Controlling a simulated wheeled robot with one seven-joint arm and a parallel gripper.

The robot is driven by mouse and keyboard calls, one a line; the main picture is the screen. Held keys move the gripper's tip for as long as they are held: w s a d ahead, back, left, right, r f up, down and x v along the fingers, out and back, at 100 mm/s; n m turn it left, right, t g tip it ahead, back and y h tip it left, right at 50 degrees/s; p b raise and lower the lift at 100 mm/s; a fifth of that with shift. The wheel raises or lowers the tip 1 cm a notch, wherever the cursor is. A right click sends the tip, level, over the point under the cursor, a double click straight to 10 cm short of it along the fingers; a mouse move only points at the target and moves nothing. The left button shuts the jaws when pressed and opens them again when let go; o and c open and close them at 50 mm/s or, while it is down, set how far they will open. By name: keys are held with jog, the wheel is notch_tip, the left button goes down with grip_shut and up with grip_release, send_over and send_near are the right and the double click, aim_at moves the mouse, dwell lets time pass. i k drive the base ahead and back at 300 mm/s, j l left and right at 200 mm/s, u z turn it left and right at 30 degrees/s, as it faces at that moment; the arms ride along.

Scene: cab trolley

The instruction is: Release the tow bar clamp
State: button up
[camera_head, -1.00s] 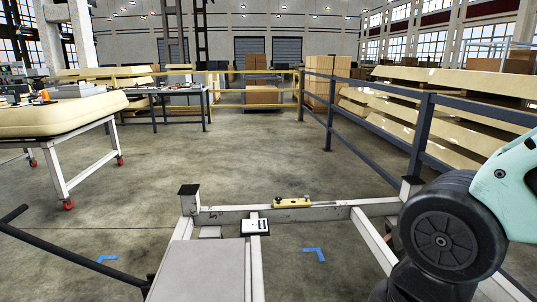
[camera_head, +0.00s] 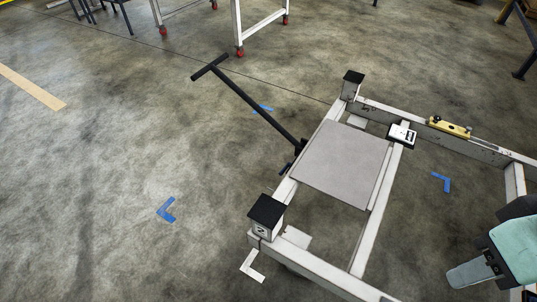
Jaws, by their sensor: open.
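The tow bar (camera_head: 250,102) is a thin black bar with a T-shaped handle. It slopes from upper left down to the left side of the white trolley frame (camera_head: 368,236). A small dark fitting (camera_head: 287,168) shows where the bar meets the frame; it is too small to tell whether this is the clamp or whether it is fastened. My gripper (camera_head: 468,273) shows in part at the lower right edge, with a grey finger-like plate beside my teal arm. It is open, empty and well apart from the tow bar. Its other side is mostly cut off by the picture edge.
A grey plate (camera_head: 342,165) covers part of the trolley. Black-capped posts (camera_head: 267,210) stand at its corners. A white box (camera_head: 402,135) and a yellow fitting (camera_head: 449,127) sit on the frame. Blue floor marks (camera_head: 166,210) lie around it. Floor left of the tow bar is clear.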

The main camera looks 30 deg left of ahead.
aim_at(289, 163)
jog(key=k+j+u, duration=0.1)
jog(key=j+u, duration=0.15)
jog(key=j, duration=0.5)
jog(key=j+u, duration=0.25)
jog(key=j, duration=0.5)
jog(key=k, duration=0.05)
